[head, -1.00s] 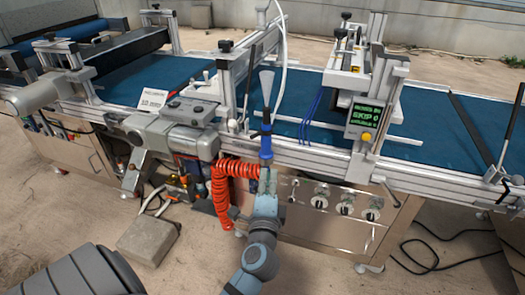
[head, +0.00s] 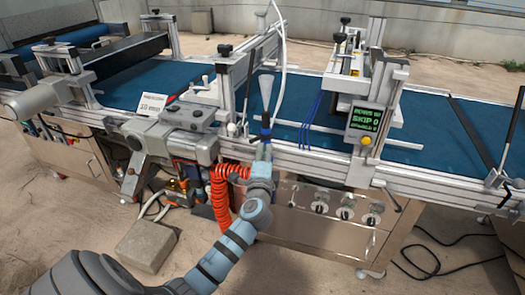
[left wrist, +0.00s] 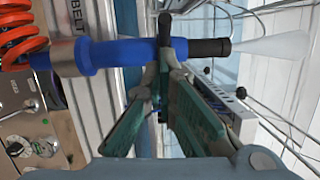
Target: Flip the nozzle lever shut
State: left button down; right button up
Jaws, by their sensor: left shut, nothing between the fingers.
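The blue nozzle (head: 266,124) stands upright at the front edge of the machine, tip up. In the left wrist view the nozzle (left wrist: 110,54) lies across the top, with a black tip on the right. A pale flaring cone (head: 266,92), which looks like spray, leaves the tip. A black lever (left wrist: 165,28) sticks out crosswise from the nozzle body. My left gripper (head: 263,152) is just below the nozzle in the head view. In the left wrist view its fingertips (left wrist: 164,78) are shut and empty, overlapping the nozzle by the lever; contact cannot be told. My right gripper is not in view.
A coiled orange hose (head: 220,195) hangs just left of my left arm. A steel panel with knobs (head: 345,213) is to the right. A grey motor housing (head: 190,140) and metal frame parts stand close by. A blue belt (head: 297,95) runs behind.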

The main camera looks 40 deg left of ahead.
pick_arm(q)
jog(key=shift+a, duration=0.6)
